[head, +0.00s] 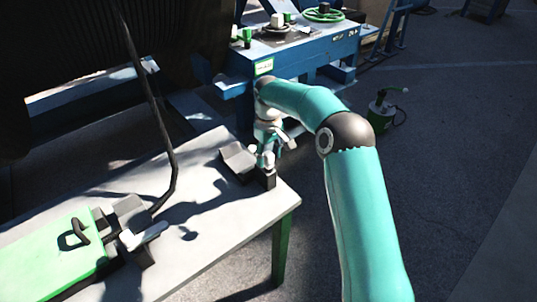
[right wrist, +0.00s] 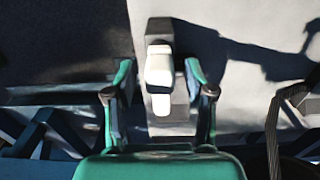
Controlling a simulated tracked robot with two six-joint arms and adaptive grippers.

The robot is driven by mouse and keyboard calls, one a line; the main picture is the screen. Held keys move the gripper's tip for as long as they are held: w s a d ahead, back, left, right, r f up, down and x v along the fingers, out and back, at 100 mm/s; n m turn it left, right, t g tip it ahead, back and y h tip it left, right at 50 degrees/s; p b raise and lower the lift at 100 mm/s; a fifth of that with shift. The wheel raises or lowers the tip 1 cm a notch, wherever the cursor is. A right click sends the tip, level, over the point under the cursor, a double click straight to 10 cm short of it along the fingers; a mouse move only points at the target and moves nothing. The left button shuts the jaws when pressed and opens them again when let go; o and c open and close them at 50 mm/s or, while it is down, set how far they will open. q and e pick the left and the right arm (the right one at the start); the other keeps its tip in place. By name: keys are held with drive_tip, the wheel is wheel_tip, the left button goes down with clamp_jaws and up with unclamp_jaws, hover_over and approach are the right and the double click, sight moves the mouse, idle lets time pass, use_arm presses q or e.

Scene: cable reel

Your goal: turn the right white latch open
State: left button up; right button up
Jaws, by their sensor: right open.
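The right white latch (right wrist: 160,78) shows in the right wrist view as a white lever lying lengthwise on a grey block (right wrist: 158,28). My right gripper (right wrist: 158,72) is open, with one teal finger on each side of the latch and a visible gap on both sides. In the head view my right gripper (head: 267,152) is over the right end of the grey table (head: 225,215) and mostly hides the latch there. Another white latch (head: 148,236) sits on a dark block at the left, beside a green panel (head: 50,262). My left gripper is out of view.
A black cable (head: 152,100) hangs down and bends near the table's middle. A dark wedge-shaped block (head: 238,160) stands left of my right gripper. A blue frame with a control panel (head: 300,38) stands behind. Open paved floor lies to the right.

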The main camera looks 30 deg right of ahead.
clamp_jaws()
drive_tip(key=shift+d, duration=0.1)
idle(0.4)
